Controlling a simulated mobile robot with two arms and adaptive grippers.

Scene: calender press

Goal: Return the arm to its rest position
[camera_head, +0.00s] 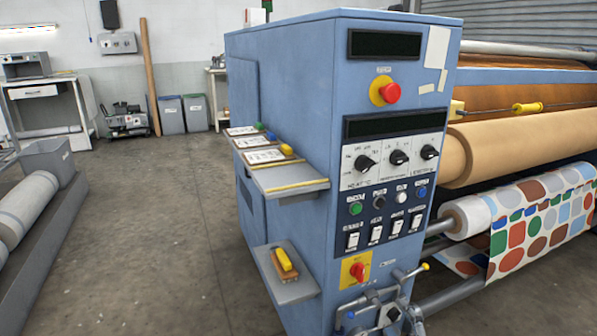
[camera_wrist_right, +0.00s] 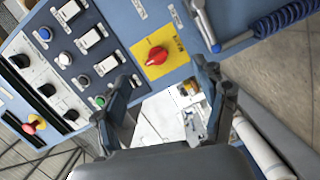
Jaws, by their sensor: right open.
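My right gripper (camera_head: 375,312) shows at the bottom edge of the head view, low in front of the blue control cabinet (camera_head: 290,110). Its lower part and arm are cut off by the frame. In the right wrist view the two fingers of my right gripper (camera_wrist_right: 165,100) stand apart with nothing between them. The cabinet panel with its red rotary switch on a yellow plate (camera_wrist_right: 157,55) lies beyond the fingers. That red switch (camera_head: 357,271) is just above the gripper in the head view. My left gripper is not in view.
A shelf (camera_head: 290,188) and a lower shelf (camera_head: 290,292) stick out from the cabinet's left side. Rollers with tan material (camera_head: 525,140) and patterned fabric (camera_head: 545,215) are at the right. Floor (camera_head: 170,250) left of the cabinet is clear.

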